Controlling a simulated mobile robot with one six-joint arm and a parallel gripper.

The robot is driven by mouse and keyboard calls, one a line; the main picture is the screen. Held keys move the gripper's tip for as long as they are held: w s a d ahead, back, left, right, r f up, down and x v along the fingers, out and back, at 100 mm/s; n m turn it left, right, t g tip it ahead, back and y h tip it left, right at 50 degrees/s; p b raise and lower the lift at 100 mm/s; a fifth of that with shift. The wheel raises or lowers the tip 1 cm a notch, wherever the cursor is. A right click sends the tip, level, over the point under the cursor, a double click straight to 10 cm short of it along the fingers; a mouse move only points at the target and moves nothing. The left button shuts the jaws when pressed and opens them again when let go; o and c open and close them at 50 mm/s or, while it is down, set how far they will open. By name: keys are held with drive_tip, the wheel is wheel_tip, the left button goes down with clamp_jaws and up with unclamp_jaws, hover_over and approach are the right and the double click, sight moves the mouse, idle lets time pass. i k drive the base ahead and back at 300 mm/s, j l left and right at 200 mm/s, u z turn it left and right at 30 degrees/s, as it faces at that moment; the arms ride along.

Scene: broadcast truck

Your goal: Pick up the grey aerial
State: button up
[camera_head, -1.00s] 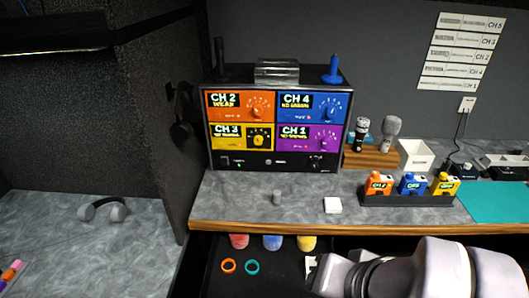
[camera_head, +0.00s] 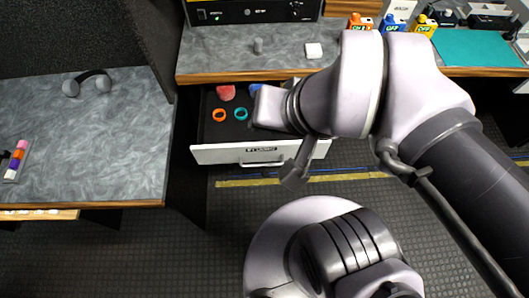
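No clear grey aerial can be picked out now. The top of the channel rack (camera_head: 250,11), where one dark and one blue aerial stood earlier, is out of the picture. My arm reaches from the right over the open drawer (camera_head: 225,154) and hides its right part. A dark grey end piece (camera_head: 297,170) hangs below my arm before the drawer front. I cannot tell whether it is part of my gripper, nor what any fingers hold.
The drawer holds a red foam cap (camera_head: 226,92), a partly hidden blue one, an orange ring (camera_head: 219,115) and a teal ring (camera_head: 241,114). A white block (camera_head: 314,50) sits on the counter. Headphones (camera_head: 87,83) lie on the left desk (camera_head: 90,140), which has clear room.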

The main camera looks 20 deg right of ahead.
sight(259, 48)
drive_tip(key=l+u, duration=0.35)
drive_tip(key=l, duration=0.85)
drive_tip(key=i+l+u, duration=0.2)
drive_tip(key=i+l, duration=0.2)
drive_tip(key=l, duration=0.2)
drive_tip(key=i+l+u, duration=0.1)
drive_tip(key=l, duration=0.25)
drive_tip(key=i+l+u, duration=0.1)
drive_tip(key=i+l, duration=0.2)
